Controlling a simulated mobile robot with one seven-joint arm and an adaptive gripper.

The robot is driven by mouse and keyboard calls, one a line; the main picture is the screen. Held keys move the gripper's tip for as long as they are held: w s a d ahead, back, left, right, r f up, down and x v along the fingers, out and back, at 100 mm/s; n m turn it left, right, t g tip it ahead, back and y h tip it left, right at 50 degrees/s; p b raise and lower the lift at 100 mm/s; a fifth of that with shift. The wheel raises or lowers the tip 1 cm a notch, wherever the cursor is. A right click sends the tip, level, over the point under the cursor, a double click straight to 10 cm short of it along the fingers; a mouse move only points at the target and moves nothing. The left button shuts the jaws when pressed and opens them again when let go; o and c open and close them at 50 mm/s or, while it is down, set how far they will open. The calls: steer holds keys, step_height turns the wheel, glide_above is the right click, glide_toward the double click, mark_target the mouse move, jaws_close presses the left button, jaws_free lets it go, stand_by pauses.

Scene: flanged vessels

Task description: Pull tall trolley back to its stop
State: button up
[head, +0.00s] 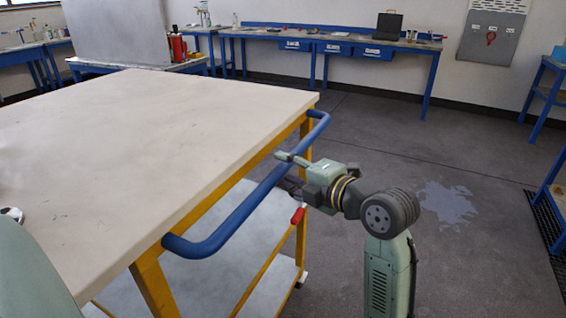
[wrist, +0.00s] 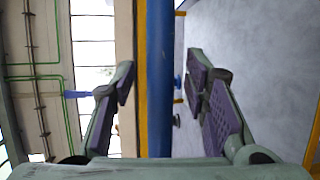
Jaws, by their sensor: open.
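The tall trolley has a pale flat top (head: 150,130), a yellow frame and a lower shelf. Its blue tubular handle (head: 240,212) runs along the side facing my arm. My gripper (head: 285,170) is at the far half of this handle, with one finger reaching over the bar. In the wrist view the handle (wrist: 160,100) runs upright between my two open fingers (wrist: 160,72), with a gap on each side. How deep the bar sits between the fingers is hard to tell. The lower finger is partly hidden in the head view.
A small red grip (head: 298,215) shows below my gripper. Blue workbenches (head: 330,38) line the back wall, and a blue rack (head: 545,90) stands at the right. The grey floor (head: 400,130) right of the trolley is mostly clear, with a pale patch (head: 447,202) on it.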

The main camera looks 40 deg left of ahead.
steer(key=shift+x, duration=0.9)
steer(key=shift+c, duration=0.2)
jaws_close()
